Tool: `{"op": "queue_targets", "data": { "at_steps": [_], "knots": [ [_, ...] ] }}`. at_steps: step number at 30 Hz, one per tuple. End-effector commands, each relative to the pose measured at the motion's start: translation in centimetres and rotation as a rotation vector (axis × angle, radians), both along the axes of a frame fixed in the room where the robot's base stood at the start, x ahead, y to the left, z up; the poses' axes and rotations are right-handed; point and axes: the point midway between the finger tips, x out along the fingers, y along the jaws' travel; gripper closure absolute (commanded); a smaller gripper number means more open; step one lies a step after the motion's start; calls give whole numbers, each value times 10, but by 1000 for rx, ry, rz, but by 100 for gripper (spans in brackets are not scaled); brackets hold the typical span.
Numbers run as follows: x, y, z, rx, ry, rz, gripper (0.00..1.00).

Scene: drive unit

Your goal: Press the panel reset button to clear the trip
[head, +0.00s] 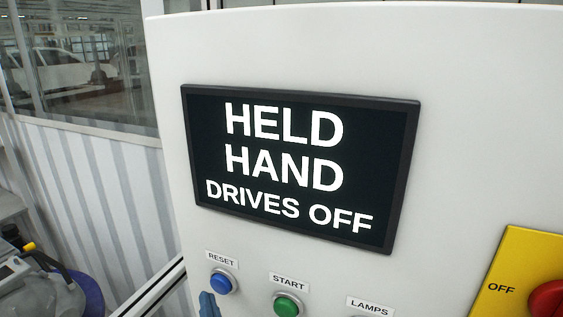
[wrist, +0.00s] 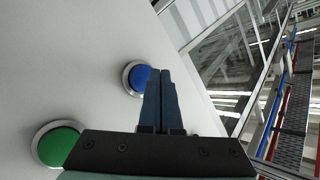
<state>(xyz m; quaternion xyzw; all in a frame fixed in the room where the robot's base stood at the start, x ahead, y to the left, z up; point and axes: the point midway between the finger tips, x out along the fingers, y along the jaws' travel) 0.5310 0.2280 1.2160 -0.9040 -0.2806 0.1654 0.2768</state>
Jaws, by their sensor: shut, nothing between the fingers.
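The blue button (head: 221,283) under the RESET label (head: 221,259) is at the lower left of the white panel (head: 300,45) in the head view. It also shows in the wrist view (wrist: 138,77), partly behind my fingers. My gripper (head: 208,298) shows as blue fingertips just below and left of the button. In the wrist view my gripper (wrist: 159,71) is shut with its fingers together and empty, its tips overlapping the button's right side. I cannot tell whether they touch it. The screen (head: 297,165) reads HELD, HAND, DRIVES OFF.
A green START button (head: 287,305) is right of the blue one, and in the wrist view (wrist: 59,146). A LAMPS label (head: 369,306) is farther right. A red knob (head: 548,298) on a yellow plate (head: 508,265) marked OFF is at the right edge.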

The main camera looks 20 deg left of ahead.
Motion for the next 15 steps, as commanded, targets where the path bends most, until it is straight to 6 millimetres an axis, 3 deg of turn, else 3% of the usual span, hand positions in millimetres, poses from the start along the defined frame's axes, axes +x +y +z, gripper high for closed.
{"op": "queue_targets", "data": {
  "at_steps": [7,15],
  "knots": [
    [-5,1,0,0,1,0,100],
    [-32,5,0,0,2,2,100]
  ]
}}
